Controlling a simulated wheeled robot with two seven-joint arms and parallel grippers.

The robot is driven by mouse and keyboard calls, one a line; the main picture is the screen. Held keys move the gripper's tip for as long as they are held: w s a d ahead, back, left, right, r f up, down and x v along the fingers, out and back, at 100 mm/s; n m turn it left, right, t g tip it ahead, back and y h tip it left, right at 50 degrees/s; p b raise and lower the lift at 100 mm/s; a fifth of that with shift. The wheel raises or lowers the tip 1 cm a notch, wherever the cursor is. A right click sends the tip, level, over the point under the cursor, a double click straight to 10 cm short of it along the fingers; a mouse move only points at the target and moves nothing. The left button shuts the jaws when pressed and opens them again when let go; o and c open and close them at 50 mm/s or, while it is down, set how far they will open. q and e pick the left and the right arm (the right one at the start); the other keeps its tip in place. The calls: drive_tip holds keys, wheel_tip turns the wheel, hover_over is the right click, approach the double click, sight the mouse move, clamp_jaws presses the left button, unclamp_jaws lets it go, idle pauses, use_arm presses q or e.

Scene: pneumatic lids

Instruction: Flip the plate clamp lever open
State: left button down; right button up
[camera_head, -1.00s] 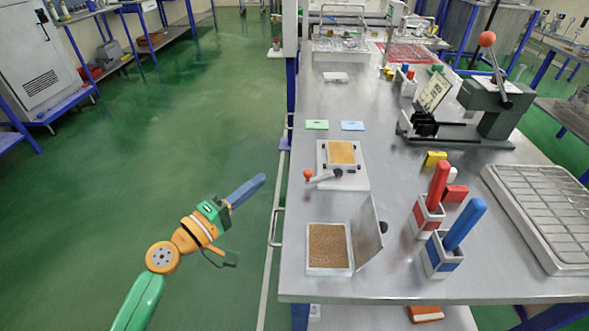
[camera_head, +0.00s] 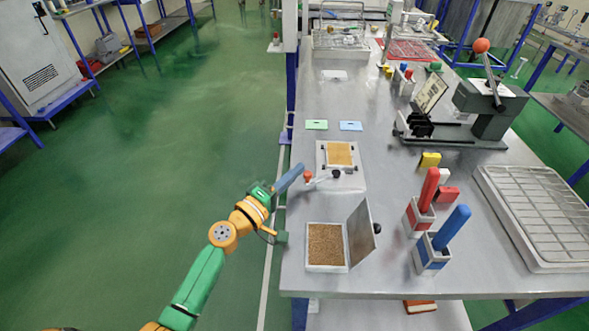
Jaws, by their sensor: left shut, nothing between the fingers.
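The plate clamp (camera_head: 341,154) is a small white base with a tan plate on it, on the steel table near its left edge. Its lever (camera_head: 322,179) lies low across the front of the base, with an orange-red knob (camera_head: 308,176) at its left end. My left gripper (camera_head: 300,169) is shut and empty, its blue fingers pointing up and right. In the picture its tips are right beside the knob; I cannot tell whether they touch it. My right gripper is not in view.
A box with an upright hinged lid (camera_head: 361,232) stands at the front. Red and blue handles in holders (camera_head: 433,256), a wire-rack tray (camera_head: 540,210) and a lever press (camera_head: 490,105) stand to the right. Green (camera_head: 316,125) and blue cards lie behind the clamp.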

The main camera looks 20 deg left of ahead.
use_arm(q)
drive_tip(key=shift+w+f, duration=0.1)
drive_tip(key=shift+s+d, duration=0.2)
drive_tip(key=shift+s, duration=0.1)
drive_tip(key=shift+s+d, duration=0.7)
drive_tip(key=shift+s, duration=0.15)
drive_tip(key=shift+w, duration=0.15)
